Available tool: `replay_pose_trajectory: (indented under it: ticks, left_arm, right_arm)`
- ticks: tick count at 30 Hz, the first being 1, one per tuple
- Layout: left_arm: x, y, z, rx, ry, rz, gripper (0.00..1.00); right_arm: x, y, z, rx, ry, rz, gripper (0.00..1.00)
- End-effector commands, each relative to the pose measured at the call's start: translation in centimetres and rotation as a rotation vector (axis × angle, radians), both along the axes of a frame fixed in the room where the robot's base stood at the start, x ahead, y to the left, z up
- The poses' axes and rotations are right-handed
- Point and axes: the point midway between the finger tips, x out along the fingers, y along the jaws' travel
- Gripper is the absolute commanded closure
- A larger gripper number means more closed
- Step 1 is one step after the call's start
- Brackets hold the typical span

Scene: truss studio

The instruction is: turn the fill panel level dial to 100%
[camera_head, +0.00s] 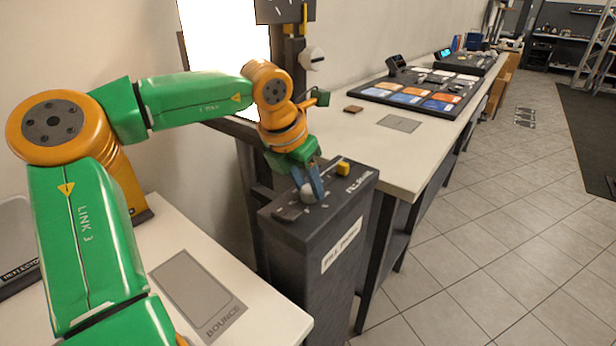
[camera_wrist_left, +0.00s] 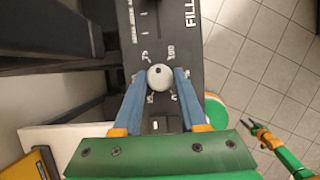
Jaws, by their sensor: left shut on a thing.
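The fill panel (camera_head: 312,262) is a dark upright box with a white label on its front, standing between two tables. Its level dial is a round pale knob on top, seen in the left wrist view (camera_wrist_left: 160,77) with number marks around it. The marks at the far side look like 75 and 100. A small dark spot shows on the knob, but I cannot tell the exact setting. My left gripper (camera_head: 309,188) reaches down from above, its two blue fingers shut on the sides of the dial. In the head view the fingers partly hide the dial.
A yellow block (camera_head: 343,168) and a dark raised part (camera_head: 289,213) sit on the panel top near the dial. A pale table (camera_head: 420,172) with coloured tiles stands behind right. A near table (camera_head: 262,318) bears a grey plate. Tiled floor at right is open.

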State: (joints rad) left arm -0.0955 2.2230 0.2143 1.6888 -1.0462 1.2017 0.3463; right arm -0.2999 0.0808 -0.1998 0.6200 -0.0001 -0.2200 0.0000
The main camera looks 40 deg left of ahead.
Motion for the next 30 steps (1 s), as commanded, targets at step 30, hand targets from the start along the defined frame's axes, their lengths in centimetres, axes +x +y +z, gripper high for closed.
replay_pose_trajectory:
  ticks: [30]
  left_arm:
    - [0.1,0.4,0.1,0.001,0.002,-0.644,1.0]
  right_arm:
    - [0.0,0.1,7.4,0.002,0.0,0.0,0.5]
